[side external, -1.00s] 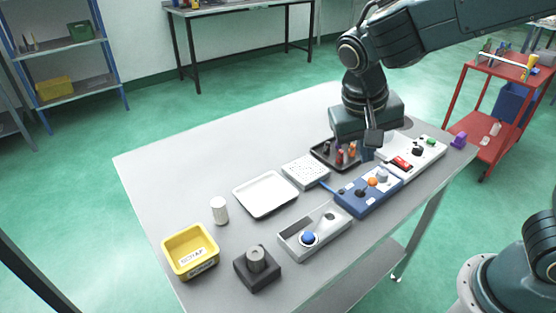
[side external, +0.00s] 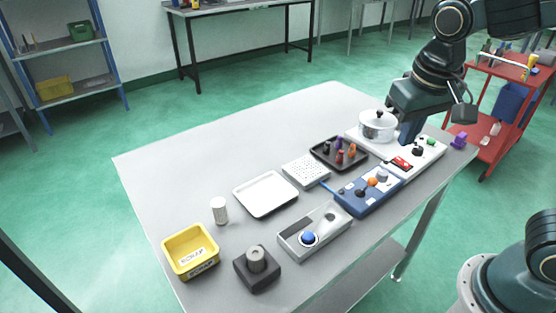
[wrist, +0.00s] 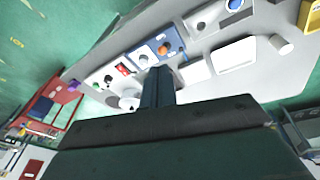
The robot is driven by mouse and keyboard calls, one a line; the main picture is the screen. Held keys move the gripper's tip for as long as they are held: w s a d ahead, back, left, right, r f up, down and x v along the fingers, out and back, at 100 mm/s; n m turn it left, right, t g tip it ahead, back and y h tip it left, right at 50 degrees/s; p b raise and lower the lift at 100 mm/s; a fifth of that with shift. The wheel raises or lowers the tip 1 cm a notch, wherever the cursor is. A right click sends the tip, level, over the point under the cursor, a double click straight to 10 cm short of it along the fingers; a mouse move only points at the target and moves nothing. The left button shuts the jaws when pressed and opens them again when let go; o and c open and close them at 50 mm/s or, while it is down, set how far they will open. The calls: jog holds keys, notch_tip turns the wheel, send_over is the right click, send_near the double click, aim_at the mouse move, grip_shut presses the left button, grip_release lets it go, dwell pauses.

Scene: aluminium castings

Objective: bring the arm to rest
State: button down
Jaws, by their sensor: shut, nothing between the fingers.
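My gripper (side external: 408,133) is shut and empty. It hangs over the far right end of the grey table (side external: 165,160), in front of a round metal pot-like part (side external: 377,127) on a white panel. In the wrist view my gripper (wrist: 158,72) points toward the table, with its shut fingers near the picture's middle. The side view does not clearly show how high the fingertips are above the white panel.
A black tray (side external: 318,152) of coloured pieces, a blue control box (side external: 350,208), a white tray (side external: 262,208), a grey box with a blue button (side external: 309,239) and a yellow scrap bin (side external: 172,257) stand on the table. A red cart (side external: 497,75) stands at right. The table's back left is clear.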

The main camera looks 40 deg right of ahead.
jog(key=s+d+r+n+t+y, duration=0.1)
jog(key=s+d+r+n+t, duration=0.1)
jog(key=s, duration=0.7)
jog(key=shift+d+n+t+y, duration=0.15)
jog(key=shift+n+t+y, duration=0.25)
jog(key=shift+n+t, duration=0.45)
